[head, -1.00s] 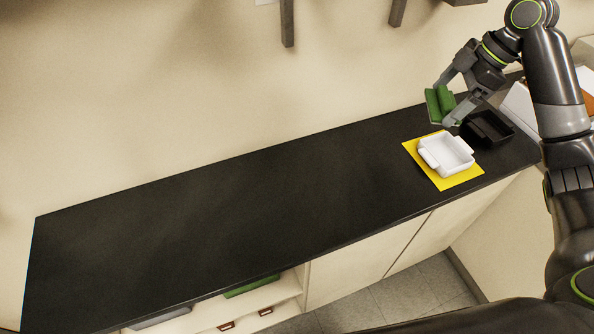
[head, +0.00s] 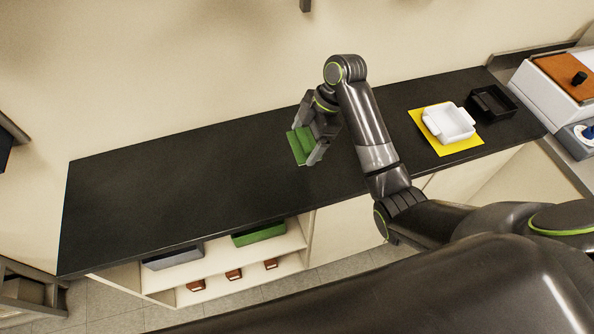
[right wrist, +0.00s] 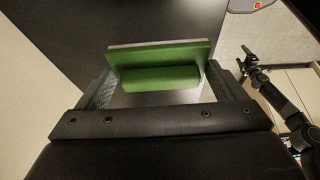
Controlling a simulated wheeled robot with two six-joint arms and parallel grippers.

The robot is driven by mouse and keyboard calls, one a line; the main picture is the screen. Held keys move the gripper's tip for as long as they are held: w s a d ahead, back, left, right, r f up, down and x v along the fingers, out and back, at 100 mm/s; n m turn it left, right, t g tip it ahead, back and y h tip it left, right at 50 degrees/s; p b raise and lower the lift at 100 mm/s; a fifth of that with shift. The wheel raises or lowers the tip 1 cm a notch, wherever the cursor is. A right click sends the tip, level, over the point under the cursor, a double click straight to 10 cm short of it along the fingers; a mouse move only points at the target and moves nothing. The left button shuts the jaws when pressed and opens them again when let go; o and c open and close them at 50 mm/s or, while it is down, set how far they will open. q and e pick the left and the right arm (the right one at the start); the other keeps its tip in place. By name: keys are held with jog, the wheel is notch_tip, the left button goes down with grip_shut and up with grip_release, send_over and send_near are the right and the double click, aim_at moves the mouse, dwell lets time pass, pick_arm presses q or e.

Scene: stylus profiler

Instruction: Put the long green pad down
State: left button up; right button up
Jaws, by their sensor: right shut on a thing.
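The long green pad (head: 302,146) is held by my right gripper (head: 312,143) above the black counter (head: 190,185), left of the white and black trays. In the right wrist view the pad (right wrist: 162,52) shows a flat plate with a pale layer on one side. A green ridge (right wrist: 158,78) on it sits between the two fingers of my right gripper (right wrist: 160,88). Counter shows beyond the pad. I cannot tell the exact height of the pad over the counter.
A white tray (head: 449,122) stands on a yellow sheet (head: 462,147), with a black tray (head: 491,103) to its right. An orange-topped device (head: 565,75) is at far right. Shelves (head: 225,262) below hold a green box (head: 259,234). The counter's left part is clear.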

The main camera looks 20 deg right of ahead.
jog(key=b, duration=0.5)
send_over(300, 171)
jog(key=d, duration=0.1)
notch_tip(300, 171, down, 6)
jog(key=shift+d+r, duration=0.1)
jog(key=shift+d, duration=0.05)
notch_tip(300, 171, down, 4)
jog(key=shift+r+p, duration=0.1)
jog(key=shift+p, duration=0.65)
jog(key=shift+f, duration=0.25)
jog(key=shift+f, duration=0.2)
jog(key=o, duration=0.7)
jog(key=shift+r, duration=0.1)
jog(key=b+v, duration=0.1)
jog(key=v, duration=0.4)
jog(key=shift+w, duration=0.1)
jog(key=p+v, duration=0.4)
jog(key=v, duration=0.3)
jog(key=shift+p, duration=0.35)
